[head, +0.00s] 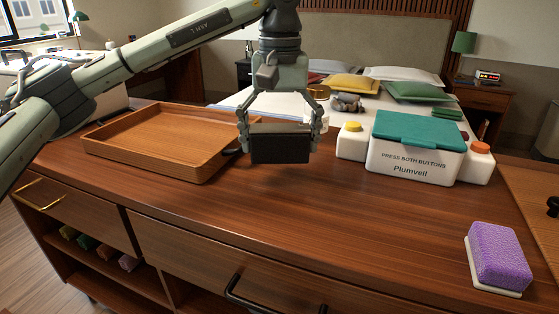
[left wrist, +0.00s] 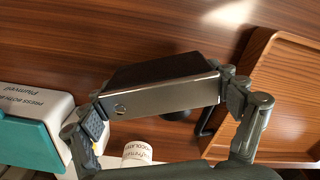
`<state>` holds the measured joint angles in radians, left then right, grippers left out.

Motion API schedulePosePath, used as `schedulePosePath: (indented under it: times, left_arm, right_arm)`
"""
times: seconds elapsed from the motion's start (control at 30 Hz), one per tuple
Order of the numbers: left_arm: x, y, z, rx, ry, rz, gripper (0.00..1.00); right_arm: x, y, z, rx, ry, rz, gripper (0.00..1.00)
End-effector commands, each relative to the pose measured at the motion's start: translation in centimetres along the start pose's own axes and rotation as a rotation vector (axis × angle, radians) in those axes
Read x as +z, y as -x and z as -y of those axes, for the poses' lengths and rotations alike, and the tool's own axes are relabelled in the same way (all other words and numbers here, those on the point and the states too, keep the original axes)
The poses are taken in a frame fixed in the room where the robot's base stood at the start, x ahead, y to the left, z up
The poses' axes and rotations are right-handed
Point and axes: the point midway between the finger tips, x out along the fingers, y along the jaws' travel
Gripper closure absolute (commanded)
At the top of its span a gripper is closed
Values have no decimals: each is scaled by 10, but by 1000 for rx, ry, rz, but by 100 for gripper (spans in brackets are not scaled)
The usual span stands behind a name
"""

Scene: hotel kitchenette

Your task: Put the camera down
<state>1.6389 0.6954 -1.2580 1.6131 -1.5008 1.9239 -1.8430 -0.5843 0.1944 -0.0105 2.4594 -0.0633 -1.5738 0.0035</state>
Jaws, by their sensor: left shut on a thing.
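The camera (head: 281,148) is a dark, boxy body with a silver side that shows in the left wrist view (left wrist: 165,98). My left gripper (head: 280,132) is shut on it, with one finger at each end. It hangs over the wooden counter, between the tray and the white box. I cannot tell whether its underside touches the counter. A dark round part, perhaps its lens, shows beside it in the left wrist view. My right gripper is in neither view.
A wooden tray (head: 150,153) lies left of the camera. A white box with a teal lid (head: 417,133) stands right. A purple sponge (head: 498,254) lies front right. The counter's front middle is clear.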

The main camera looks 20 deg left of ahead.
Motion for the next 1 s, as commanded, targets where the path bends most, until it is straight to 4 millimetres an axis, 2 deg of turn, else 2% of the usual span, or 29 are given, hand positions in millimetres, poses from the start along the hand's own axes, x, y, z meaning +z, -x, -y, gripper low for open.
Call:
schedulePosePath:
  times: [0.33,0.8,0.83,0.9,1.0]
  left_arm:
    - [0,-39,1,0,0,1,51]
    - [0,-43,0,1,-1,0,51]
    - [0,-43,0,0,0,0,7]
    - [0,-43,0,0,-1,0,0]
    - [0,-43,0,0,-1,1,0]
  right_arm:
    - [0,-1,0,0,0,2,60]
    - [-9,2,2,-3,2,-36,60]
    - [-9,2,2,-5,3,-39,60]
    - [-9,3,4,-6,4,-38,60]
    - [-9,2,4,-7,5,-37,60]
